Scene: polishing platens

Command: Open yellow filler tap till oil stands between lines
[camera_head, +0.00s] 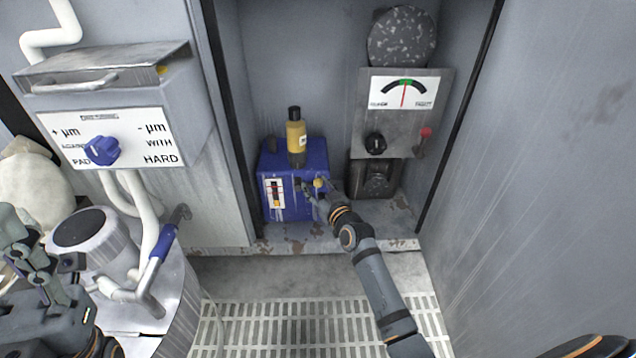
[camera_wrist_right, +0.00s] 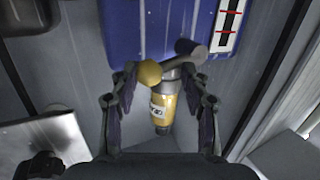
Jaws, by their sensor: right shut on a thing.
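The blue oil box (camera_head: 290,158) stands on the floor of the grey cabinet, with a yellow bottle (camera_head: 297,142) with a black cap upright on it. On its front is a white gauge plate (camera_head: 275,205) with a dark slot and red lines; the gauge also shows in the right wrist view (camera_wrist_right: 219,42). I cannot read an oil level against the lines. The yellow tap knob (camera_head: 319,183) is at the front right. My right gripper (camera_head: 312,193) is shut on the tap; the knob (camera_wrist_right: 149,73) shows between its fingers. My left gripper (camera_head: 25,250) is far left, its jaws unclear.
A grey panel with a needle dial (camera_head: 404,92), a black knob (camera_head: 375,143) and a red-tipped switch (camera_head: 425,132) is at the right in the cabinet. A white panel with a blue knob (camera_head: 103,150) and a blue-gripped pipe handle (camera_head: 164,243) are at the left. The grated floor (camera_head: 270,325) is clear.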

